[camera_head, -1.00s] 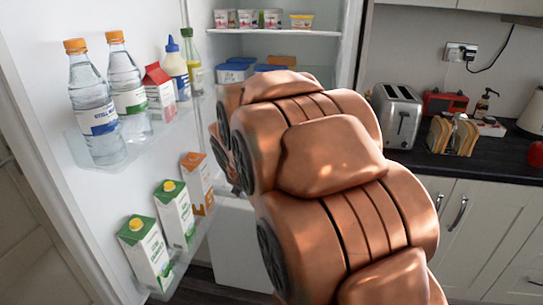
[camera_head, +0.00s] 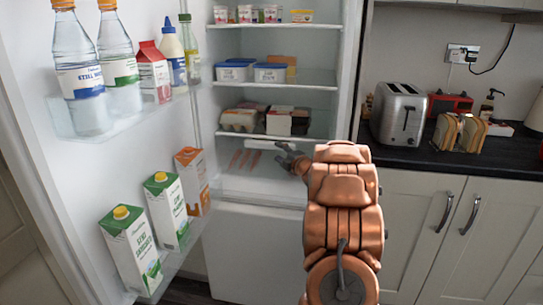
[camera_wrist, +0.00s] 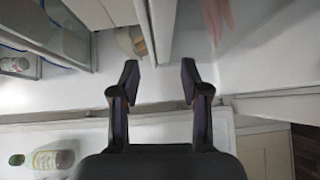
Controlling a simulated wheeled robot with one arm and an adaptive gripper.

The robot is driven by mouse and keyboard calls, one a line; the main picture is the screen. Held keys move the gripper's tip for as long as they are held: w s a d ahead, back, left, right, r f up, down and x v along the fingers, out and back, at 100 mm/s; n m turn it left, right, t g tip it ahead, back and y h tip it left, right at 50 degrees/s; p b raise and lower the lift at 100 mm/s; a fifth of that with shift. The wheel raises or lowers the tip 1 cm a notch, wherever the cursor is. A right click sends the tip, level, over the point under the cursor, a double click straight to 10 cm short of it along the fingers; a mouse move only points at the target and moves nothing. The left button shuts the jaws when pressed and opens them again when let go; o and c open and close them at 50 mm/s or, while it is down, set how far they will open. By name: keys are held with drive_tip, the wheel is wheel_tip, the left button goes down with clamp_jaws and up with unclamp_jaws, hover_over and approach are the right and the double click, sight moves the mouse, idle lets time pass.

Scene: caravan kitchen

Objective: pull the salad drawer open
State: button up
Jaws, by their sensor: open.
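The salad drawer (camera_head: 255,182) is the clear-fronted bin at the bottom of the open fridge. Orange-red items show inside it, and it appears pushed in. A pale strip (camera_head: 262,145) runs along its top. My gripper (camera_head: 291,158) is in front of the drawer's upper right part, reaching in from the right. In the wrist view my gripper (camera_wrist: 158,78) is open and empty, its two fingers apart. A white upright edge (camera_wrist: 161,28) lies just beyond the fingertips, with the reddish drawer contents (camera_wrist: 216,18) beside it. I cannot tell whether the fingers touch the edge.
The fridge door (camera_head: 175,45) stands open on the left, with bottles and cartons (camera_head: 167,208) on its racks. A white lower panel (camera_head: 250,252) is below. The counter (camera_head: 450,160) with a toaster (camera_head: 397,112) is at right.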

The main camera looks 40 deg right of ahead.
sight(270, 148)
drive_tip(key=shift+n+t+y, duration=0.4)
drive_tip(key=shift+n, duration=0.2)
drive_tip(key=shift+w+d+f, duration=0.2)
drive_tip(key=shift+w+d, duration=0.15)
drive_tip(key=shift+w, duration=0.8)
drive_tip(key=shift+w+d+f, duration=0.2)
drive_tip(key=shift+w+d, duration=0.15)
drive_tip(key=shift+w, duration=0.8)
drive_tip(key=shift+w+d+f, duration=0.2)
drive_tip(key=shift+w+d, duration=0.15)
drive_tip(key=shift+w, duration=0.8)
drive_tip(key=c, duration=0.8)
clamp_jaws()
drive_tip(key=shift+f, duration=0.1)
